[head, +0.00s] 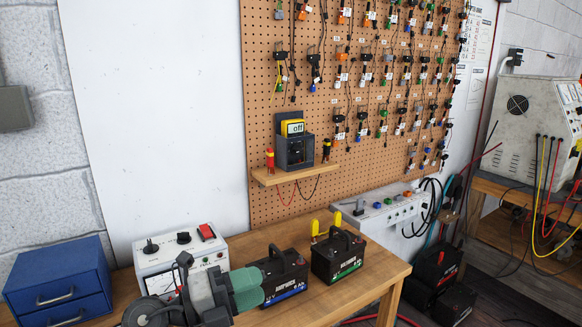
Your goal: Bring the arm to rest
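My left gripper (250,287) is low in the head view, in front of the test box and beside the near battery. Its body is grey and dark, with blunt teal-green parts at its right end. These parts look close together, but the angle does not show whether there is a gap between them. I see nothing clearly held. My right gripper is not in view.
The wooden bench (372,270) holds a blue drawer box (58,272), a white test box (160,262), a black battery (284,270) and another with yellow clamps (337,256). A small shelf (290,176) with a multimeter (293,128) juts from the pegboard (275,215). The bench's right front is clear.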

